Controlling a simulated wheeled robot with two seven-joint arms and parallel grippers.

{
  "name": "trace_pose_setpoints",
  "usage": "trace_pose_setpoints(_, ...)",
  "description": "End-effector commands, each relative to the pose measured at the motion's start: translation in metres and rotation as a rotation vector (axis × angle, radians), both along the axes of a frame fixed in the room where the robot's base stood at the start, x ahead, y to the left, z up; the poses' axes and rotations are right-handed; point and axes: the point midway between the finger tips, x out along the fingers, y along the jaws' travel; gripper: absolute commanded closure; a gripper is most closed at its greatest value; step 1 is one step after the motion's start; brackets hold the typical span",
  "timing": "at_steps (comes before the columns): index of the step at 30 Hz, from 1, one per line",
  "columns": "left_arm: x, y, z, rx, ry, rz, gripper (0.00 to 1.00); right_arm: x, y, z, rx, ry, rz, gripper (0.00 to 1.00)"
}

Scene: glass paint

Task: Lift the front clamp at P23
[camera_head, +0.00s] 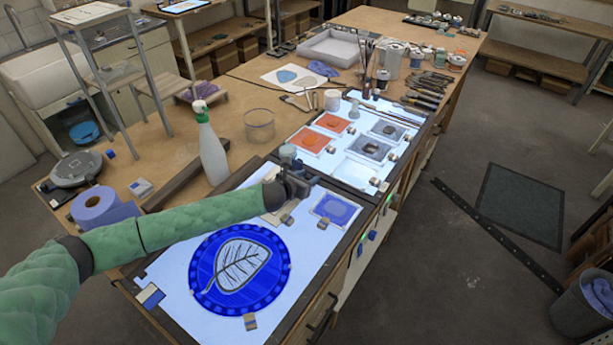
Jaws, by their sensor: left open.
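My left gripper (297,187) is at the end of the green-sleeved arm from the left, over the far part of the near light panel (312,265). It is open; its fingertips are small and dark here, and I see nothing held. Small beige-and-grey clamp-like blocks sit nearby: one (287,220) just below the gripper, one (322,223) by the small blue glass piece (336,209), and one (250,321) at the near rim of the round blue glass disc (239,269). No P23 label is readable, so I cannot tell which is the front clamp. My right gripper is not in view.
A spray bottle (211,150) and a clear jar (259,125) stand behind my arm. A blue paper roll (103,211) is at the left. The far light panel (365,172) carries orange and grey pieces. Brushes and jars crowd the far table; floor at right is mostly free.

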Motion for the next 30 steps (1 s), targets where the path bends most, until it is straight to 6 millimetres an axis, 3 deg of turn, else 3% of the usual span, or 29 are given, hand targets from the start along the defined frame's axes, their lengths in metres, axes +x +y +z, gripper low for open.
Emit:
trace_pose_setpoints(6, 0.0001, 0.0, -0.0003, 0.0, 0.0, 0.0, 0.58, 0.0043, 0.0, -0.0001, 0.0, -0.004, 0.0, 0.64)
trace_pose_setpoints(12, 0.0001, 0.0001, -0.0001, 0.0, 0.0, 0.0, 0.97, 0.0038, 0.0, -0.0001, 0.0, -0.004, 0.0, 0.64)
trace_pose_setpoints(13, 0.0001, 0.0001, -0.0001, 0.0, 0.0, 0.0, 1.0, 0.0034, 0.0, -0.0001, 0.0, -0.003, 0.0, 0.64)
trace_pose_setpoints(30, 0.0038, -0.0011, 0.0057, 0.048, 0.066, 0.0, 1.0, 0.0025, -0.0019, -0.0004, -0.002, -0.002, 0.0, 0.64)
